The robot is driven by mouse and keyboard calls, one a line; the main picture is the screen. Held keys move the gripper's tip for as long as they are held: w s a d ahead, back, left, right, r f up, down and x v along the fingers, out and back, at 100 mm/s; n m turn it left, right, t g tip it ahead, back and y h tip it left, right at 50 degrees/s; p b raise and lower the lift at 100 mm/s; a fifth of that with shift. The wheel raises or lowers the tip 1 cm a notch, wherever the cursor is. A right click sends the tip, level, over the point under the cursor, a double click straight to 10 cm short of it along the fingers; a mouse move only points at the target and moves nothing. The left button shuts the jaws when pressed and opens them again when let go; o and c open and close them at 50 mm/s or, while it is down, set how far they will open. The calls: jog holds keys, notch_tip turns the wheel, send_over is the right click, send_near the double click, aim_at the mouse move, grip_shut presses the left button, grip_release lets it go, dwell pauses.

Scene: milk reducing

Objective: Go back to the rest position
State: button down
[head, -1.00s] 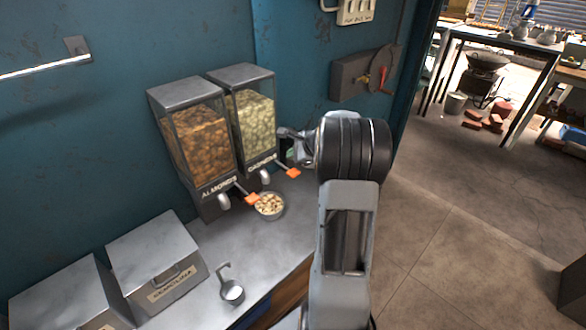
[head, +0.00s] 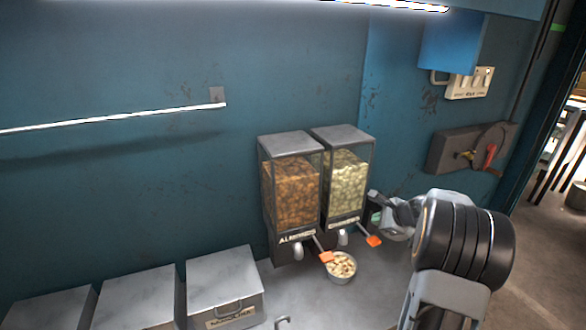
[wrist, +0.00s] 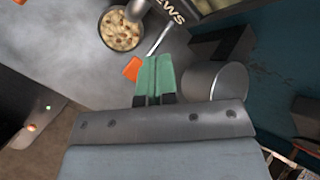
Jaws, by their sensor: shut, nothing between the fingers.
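My gripper (head: 376,212) is at the right side of the two dispensers in the head view, partly hidden by my own wrist. In the wrist view its green fingertips (wrist: 155,76) are together with nothing between them. They are close to the orange lever tip (wrist: 132,68) of the cashew dispenser; I cannot tell if they touch it. The almond dispenser (head: 291,190) stands left of the cashew dispenser (head: 344,178). A metal bowl of cashews (head: 341,268) sits on the counter below the spouts; it also shows in the wrist view (wrist: 122,30).
Lidded metal boxes (head: 224,285) line the counter's left. A wall switch box with a red handle (head: 470,148) is at the right. A metal bar (head: 120,118) is fixed to the wall. A metal cylinder (wrist: 216,84) is beside my fingertips. Open floor lies at the right.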

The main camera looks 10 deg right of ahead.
jog(key=s+a+f+n+g, duration=0.2)
jog(key=s+a+n+g, duration=0.2)
jog(key=s+a+n, duration=0.35)
jog(key=s+a+r+n+h, duration=0.1)
jog(key=s+a+r+n, duration=0.3)
jog(key=s+a+n, duration=0.3)
jog(key=s+a+r+n+h, duration=0.2)
jog(key=s+a+r+n, duration=0.2)
jog(key=s+a+n, duration=0.4)
jog(key=a, duration=0.2)
jog(key=shift+a, duration=0.4)
jog(key=shift+a+n, duration=0.1)
jog(key=shift+n, duration=0.25)
